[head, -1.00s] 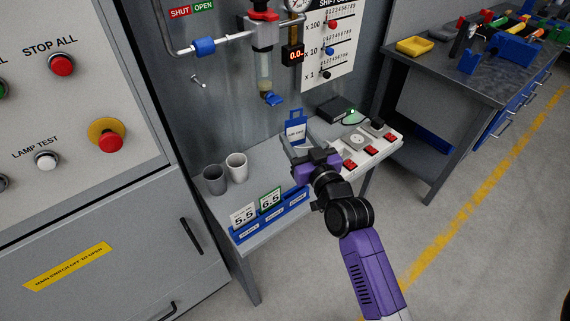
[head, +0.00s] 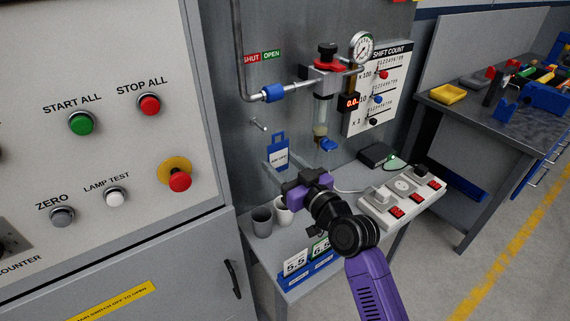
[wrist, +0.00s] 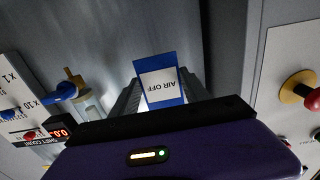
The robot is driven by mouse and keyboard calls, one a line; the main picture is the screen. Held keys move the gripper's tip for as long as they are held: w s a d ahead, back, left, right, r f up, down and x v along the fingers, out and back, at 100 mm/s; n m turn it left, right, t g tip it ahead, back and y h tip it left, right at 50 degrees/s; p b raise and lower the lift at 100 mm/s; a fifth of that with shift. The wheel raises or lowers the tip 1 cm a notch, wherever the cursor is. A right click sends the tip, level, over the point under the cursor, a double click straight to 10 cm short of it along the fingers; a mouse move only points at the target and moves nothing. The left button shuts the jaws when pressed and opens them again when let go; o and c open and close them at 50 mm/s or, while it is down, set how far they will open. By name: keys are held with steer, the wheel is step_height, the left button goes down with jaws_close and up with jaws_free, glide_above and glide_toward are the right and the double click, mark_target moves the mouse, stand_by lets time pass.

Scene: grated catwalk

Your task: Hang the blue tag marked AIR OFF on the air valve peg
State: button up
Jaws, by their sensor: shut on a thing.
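The blue tag (head: 278,153) with a white AIR OFF label is held upright in my gripper (head: 280,166), which is shut on its lower part. In the wrist view the tag (wrist: 161,82) shows upside down between the two fingers (wrist: 160,98). The tag has a loop-shaped top with an opening. A metal peg (head: 258,125) sticks out of the grey wall panel, just up and left of the tag in the head view, below the blue fitting (head: 273,93) on the air pipe. The tag and peg appear apart.
The control cabinet (head: 120,215) with push buttons stands close at left. Two cups (head: 262,221) and number cards (head: 294,262) are on the bench below. A power strip (head: 402,195) lies at right. The filter bowl (head: 322,112) hangs right of the tag.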

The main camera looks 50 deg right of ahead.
steer(key=shift+f+p+x, duration=0.15)
steer(key=shift+p+x, duration=0.15)
steer(key=shift+x, duration=1.75)
steer(key=shift+f+p+x, duration=0.2)
steer(key=shift+p+x, duration=0.1)
steer(key=shift+x, duration=1.8)
steer(key=shift+w+d+f+b, duration=0.2)
steer(key=shift+w+f+b, duration=0.35)
steer(key=shift+b, duration=0.25)
steer(key=o, duration=1.2)
